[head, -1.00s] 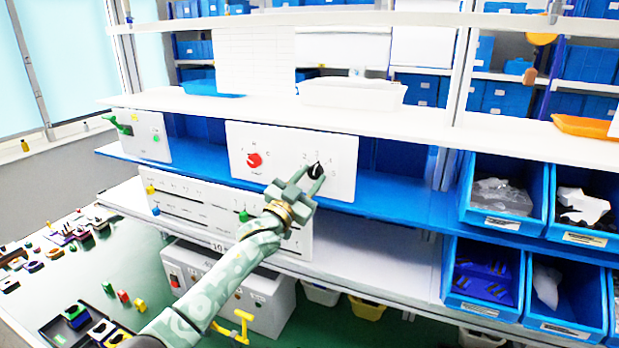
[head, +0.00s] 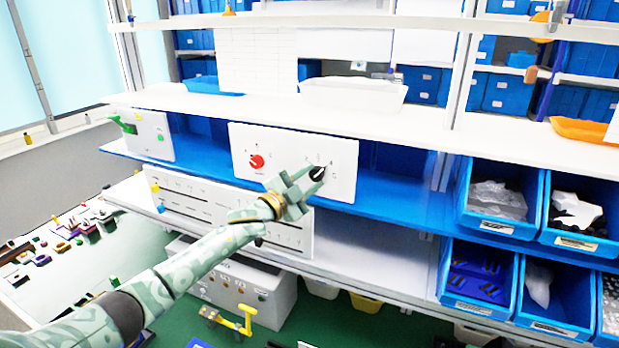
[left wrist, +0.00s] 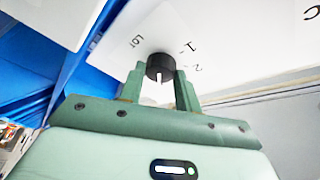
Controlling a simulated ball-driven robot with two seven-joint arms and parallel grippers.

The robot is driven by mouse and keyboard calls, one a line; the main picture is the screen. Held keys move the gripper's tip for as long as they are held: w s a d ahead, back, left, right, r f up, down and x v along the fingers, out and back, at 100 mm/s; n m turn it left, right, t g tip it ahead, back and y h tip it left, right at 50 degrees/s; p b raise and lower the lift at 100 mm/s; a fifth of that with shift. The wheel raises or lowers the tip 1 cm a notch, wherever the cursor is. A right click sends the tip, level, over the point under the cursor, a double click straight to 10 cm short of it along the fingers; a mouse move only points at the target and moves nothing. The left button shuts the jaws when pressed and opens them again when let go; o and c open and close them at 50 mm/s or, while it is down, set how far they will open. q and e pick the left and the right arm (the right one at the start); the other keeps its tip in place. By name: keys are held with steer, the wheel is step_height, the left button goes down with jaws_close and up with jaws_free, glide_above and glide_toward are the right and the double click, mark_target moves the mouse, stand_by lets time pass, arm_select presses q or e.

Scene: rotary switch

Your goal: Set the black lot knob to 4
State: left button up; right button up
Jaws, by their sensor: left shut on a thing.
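The black lot knob (head: 317,173) sits on the right half of a white panel (head: 343,180) on the blue shelf. My left gripper (head: 306,180) is at the knob from the lower left and is shut on it. In the left wrist view the black knob (left wrist: 161,66) sits between the two green fingers (left wrist: 160,80), with a white pointer line on its face. "LOT", "1" and "2" are printed around it there; other numbers are hidden or out of view. In the head view its pointer seems to lean to the upper right. My right gripper is not in view.
A red knob (head: 257,161) is on the same panel's left half. A long slider panel (head: 190,206) is below and a box with a green handle (head: 150,137) stands left. Blue bins (head: 500,197) stand at the right. A white tray (head: 352,93) sits above.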

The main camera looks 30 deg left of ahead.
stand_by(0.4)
arm_select(q)
steer(key=o, duration=1)
steer(key=b+v, duration=0.3)
steer(key=v, duration=1.3)
steer(key=shift+s, duration=0.1)
steer(key=shift+f, duration=0.1)
